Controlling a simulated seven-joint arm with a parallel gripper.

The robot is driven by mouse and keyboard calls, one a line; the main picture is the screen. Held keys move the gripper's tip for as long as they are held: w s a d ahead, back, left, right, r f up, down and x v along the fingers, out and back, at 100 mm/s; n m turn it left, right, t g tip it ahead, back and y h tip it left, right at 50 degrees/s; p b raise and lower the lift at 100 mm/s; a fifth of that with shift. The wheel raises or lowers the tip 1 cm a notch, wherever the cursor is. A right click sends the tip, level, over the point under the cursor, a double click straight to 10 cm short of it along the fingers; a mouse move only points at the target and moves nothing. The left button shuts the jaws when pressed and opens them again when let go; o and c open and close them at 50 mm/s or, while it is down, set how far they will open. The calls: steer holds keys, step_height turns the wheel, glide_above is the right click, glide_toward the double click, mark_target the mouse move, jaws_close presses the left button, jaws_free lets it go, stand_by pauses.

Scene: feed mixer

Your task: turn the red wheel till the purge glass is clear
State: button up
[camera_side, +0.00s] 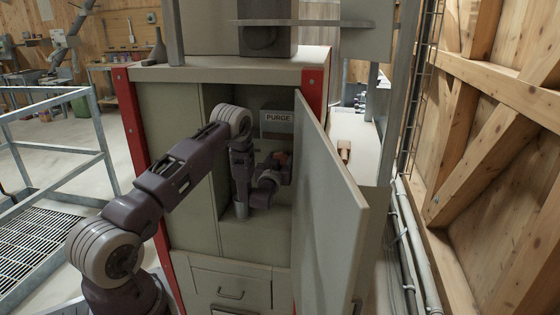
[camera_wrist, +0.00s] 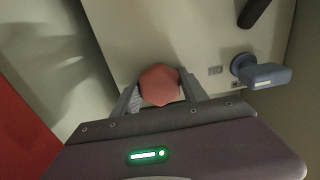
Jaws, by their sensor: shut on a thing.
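The red wheel (camera_wrist: 160,85) shows in the wrist view as a faceted red knob between the two grey fingers of my gripper (camera_wrist: 163,93). My gripper is shut on it, with one finger on each side. My arm reaches in from the left and hides much of that area. I cannot make out the purge glass in either view.
The cabinet door (camera_side: 332,200) stands open on the right of my gripper. The cabinet's inner side wall is close on the left. In the wrist view, a blue handle (camera_wrist: 265,75) is to the right of the wheel and a dark cylinder (camera_wrist: 254,12) is above.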

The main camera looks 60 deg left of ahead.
steer(key=shift+m, duration=0.4)
steer(key=m, duration=0.5)
steer(key=shift+d+m, duration=0.1)
steer(key=shift+m, duration=0.3)
steer(key=m, duration=0.4)
steer(key=shift+f, duration=0.1)
steer(key=shift+m, duration=1.3)
steer(key=shift+m, duration=0.3)
steer(key=o, duration=1.4)
steer(key=shift+c, duration=0.2)
